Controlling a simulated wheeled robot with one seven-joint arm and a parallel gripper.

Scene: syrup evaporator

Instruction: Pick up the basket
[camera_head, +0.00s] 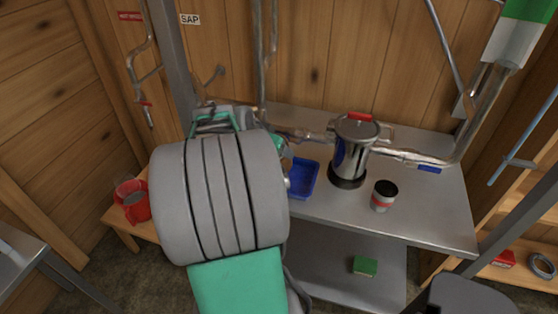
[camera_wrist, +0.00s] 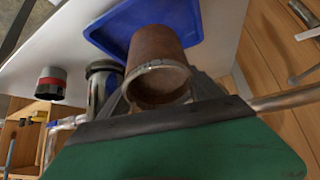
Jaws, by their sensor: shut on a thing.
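A brown, round-walled vessel with a metal rim, apparently the basket (camera_wrist: 158,52), shows in the middle of the wrist view. My gripper (camera_wrist: 160,88) is shut on it at the rim, with one dark finger on each side. The basket lies in front of a blue tray (camera_wrist: 108,28); I cannot tell whether it touches the tray. In the head view the blue tray (camera_head: 304,181) sits on the metal table, just right of my arm. My arm hides the basket and my fingertips there.
A steel urn (camera_head: 352,155) with a red knob stands right of the tray, and a cup with a black lid (camera_head: 384,195) beside it. Pipes (camera_head: 400,154) cross behind. The table's right part (camera_head: 440,205) is clear.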

